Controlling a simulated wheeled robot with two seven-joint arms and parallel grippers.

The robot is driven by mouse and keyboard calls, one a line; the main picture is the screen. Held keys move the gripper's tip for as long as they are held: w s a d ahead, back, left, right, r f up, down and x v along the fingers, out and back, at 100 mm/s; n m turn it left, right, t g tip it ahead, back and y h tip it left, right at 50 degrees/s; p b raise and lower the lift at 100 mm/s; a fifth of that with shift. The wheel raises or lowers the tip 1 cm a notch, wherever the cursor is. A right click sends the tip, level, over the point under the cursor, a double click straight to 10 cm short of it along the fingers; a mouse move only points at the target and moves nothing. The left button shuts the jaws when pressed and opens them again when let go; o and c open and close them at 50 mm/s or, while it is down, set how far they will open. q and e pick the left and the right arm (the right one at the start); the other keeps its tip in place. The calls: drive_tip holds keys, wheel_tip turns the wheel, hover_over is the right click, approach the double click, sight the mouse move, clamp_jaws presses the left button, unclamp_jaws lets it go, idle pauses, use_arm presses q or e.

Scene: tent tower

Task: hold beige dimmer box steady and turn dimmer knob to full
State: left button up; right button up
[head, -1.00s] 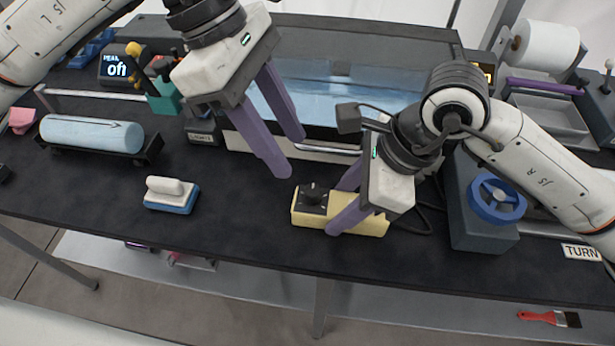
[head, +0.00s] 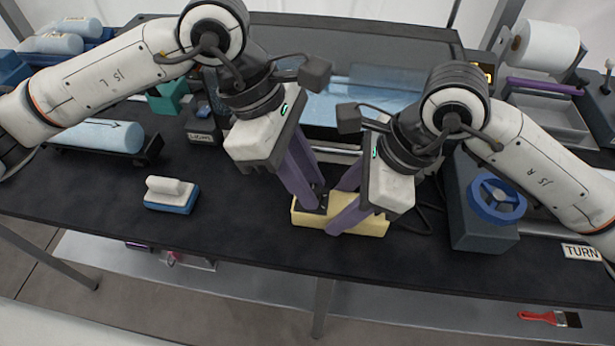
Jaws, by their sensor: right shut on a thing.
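The beige dimmer box (head: 362,224) lies on the dark bench top, in the middle front. My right gripper (head: 341,208) is shut on the box, with one purple finger on its near side and the other at its far side. My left gripper (head: 315,197) is over the box's left end, pointing down at the dark dimmer knob. Its purple fingers stand a little apart. They hide most of the knob, so its setting and any contact with it cannot be seen.
A white-and-blue block (head: 171,196) sits left of the box. A blue handwheel on a grey housing (head: 483,222) stands to the right. A blue roll (head: 97,135) rests in a cradle at left. The bench front between block and box is clear.

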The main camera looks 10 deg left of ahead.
use_arm(q)
clamp_jaws()
drive_tip(key=m, duration=0.2)
drive_tip(key=m+g, duration=0.1)
drive_tip(key=shift+w+m+y, duration=0.2)
drive_tip(key=shift+m+y, duration=0.1)
drive_tip(key=shift+m, duration=0.1)
drive_tip(key=m+g, duration=0.1)
drive_tip(key=m, duration=0.1)
drive_tip(key=m+y, duration=0.1)
drive_tip(key=m, duration=0.1)
drive_tip(key=shift+w+d+m+g, duration=0.1)
drive_tip(key=shift+d+m+g, duration=0.05)
drive_tip(key=shift+m+g, duration=0.2)
drive_tip(key=m, duration=0.2)
drive_tip(key=m+g+y, duration=0.1)
drive_tip(key=m, duration=0.1)
drive_tip(key=shift+d+m+y, duration=0.15)
drive_tip(key=shift+m+y, duration=0.1)
drive_tip(key=shift+y, duration=0.05)
drive_tip(key=m+y, duration=0.1)
drive_tip(key=m, duration=0.3)
drive_tip(key=shift+w+d, duration=0.1)
drive_tip(key=shift+m+y, duration=0.3)
